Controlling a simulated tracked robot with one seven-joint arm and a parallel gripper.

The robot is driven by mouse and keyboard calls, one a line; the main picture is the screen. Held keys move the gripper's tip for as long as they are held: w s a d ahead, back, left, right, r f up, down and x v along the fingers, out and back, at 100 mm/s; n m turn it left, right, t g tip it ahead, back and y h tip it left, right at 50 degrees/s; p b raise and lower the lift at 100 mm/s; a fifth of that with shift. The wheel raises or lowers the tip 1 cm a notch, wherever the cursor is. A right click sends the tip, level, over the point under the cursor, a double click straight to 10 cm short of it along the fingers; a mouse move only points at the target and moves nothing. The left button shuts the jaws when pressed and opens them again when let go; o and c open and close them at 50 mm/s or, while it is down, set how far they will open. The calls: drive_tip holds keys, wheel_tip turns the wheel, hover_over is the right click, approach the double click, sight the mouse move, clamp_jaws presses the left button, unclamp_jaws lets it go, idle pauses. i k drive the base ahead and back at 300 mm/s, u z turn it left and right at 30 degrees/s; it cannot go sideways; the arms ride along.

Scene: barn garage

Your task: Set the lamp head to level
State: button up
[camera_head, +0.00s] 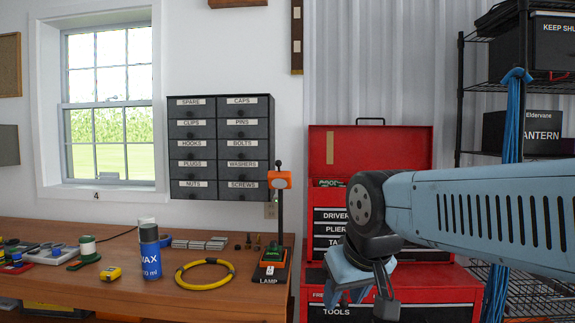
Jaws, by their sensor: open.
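The lamp (280,222) stands at the right end of the wooden workbench, on a base marked LAMP. Its thin dark post is upright. The orange lamp head (279,180) sits high on the post, with a small dark spot on its front. I cannot tell its exact tilt at this size. My gripper (358,293) hangs from my blue arm to the right of the lamp, lower than the lamp head and apart from it, in front of the red tool chest. It is open and appears empty. One finger is partly hidden behind its own housing.
The workbench (215,302) holds a yellow ring (205,275), a blue can (150,252), a tape measure (110,273) and spools. A labelled drawer cabinet (220,147) hangs behind. The red tool chest (335,155) and wire shelves (470,95) stand to the right. Space between lamp and gripper looks clear.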

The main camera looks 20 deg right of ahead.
sight(277, 180)
drive_tip(key=z, duration=0.15)
drive_tip(key=i, duration=1)
drive_tip(key=u, duration=0.05)
